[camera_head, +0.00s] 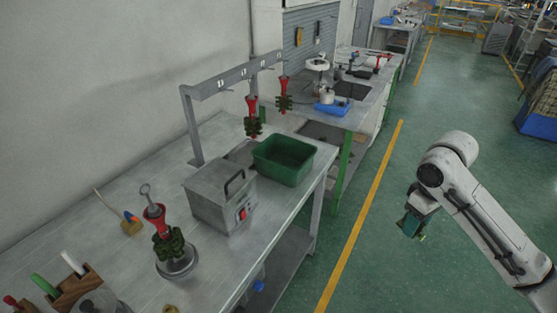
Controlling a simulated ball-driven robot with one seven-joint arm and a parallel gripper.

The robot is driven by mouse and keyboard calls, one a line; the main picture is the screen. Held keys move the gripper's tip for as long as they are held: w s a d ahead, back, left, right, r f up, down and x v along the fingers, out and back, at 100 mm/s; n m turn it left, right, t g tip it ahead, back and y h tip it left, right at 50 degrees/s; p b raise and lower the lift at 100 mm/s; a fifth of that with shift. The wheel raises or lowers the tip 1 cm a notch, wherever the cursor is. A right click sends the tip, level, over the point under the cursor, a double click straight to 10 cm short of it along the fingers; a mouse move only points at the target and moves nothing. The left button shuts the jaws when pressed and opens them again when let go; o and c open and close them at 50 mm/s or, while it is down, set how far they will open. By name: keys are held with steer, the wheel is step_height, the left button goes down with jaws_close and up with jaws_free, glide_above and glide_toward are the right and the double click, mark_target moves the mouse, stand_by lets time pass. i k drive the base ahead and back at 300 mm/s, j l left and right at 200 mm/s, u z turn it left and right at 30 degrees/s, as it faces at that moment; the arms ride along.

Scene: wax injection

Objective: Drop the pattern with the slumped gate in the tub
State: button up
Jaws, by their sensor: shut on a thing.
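The green tub (266,166) stands on the near metal bench, close to its right edge, and its visible inside looks empty. My gripper (413,224) is at the right, over the floor and well apart from the tub. It is shut on a small dark green piece (411,225), which looks like a wax pattern. The fingers partly hide it, and its gate is too small to make out.
Red-and-green wax trees hang from the hook rail (222,83); another tree (165,236) stands on a round base. A grey box with a handle (219,195) sits left of the tub. Wooden blocks with tools (75,288) are at lower left. Floor between bench and gripper is clear.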

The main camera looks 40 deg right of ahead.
mark_target(270, 173)
steer(key=i, duration=1.8)
